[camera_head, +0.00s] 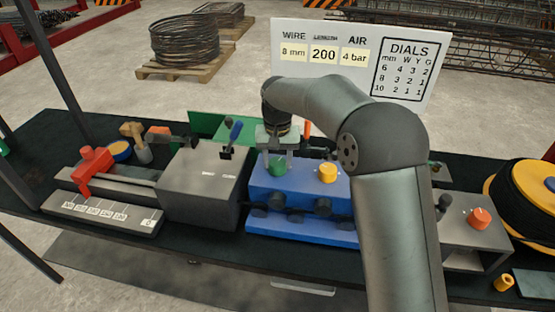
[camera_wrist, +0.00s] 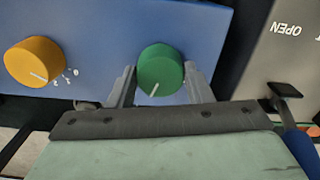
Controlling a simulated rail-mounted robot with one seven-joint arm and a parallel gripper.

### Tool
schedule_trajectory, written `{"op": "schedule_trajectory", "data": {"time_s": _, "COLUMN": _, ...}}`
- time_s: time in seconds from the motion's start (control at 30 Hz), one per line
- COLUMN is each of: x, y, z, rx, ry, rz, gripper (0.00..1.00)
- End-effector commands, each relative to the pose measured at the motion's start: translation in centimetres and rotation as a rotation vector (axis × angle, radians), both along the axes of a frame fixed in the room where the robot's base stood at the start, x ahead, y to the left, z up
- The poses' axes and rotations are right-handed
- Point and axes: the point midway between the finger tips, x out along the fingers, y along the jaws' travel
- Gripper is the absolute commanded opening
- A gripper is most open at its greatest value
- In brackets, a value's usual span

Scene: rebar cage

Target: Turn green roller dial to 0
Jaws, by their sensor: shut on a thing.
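The green roller dial (camera_wrist: 160,70) is a round knob on top of the blue roller machine (camera_head: 262,192). In the wrist view its white pointer line runs toward the lower left, at the side facing my gripper. It also shows in the head view (camera_head: 277,165). My gripper (camera_wrist: 160,80) has one finger on each side of the dial and is shut on it. Any numbers around the green dial are hidden or too small to read. The yellow dial (camera_wrist: 35,62) sits beside it, with white marks at its lower right.
A grey box (camera_head: 200,190) with a blue-handled lever (camera_head: 235,132) stands left of the blue machine. A sign (camera_head: 355,62) behind lists 8 mm, 200, 4 bar and a dials table.

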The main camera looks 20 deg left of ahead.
Motion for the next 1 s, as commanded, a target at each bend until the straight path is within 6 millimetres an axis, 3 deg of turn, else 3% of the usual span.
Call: {"op": "schedule_trajectory", "data": {"time_s": 1.0, "x": 0.04, "y": -0.01, "z": 0.13, "rx": 0.0, "ry": 0.0, "rz": 0.953, "gripper": 0.23}}
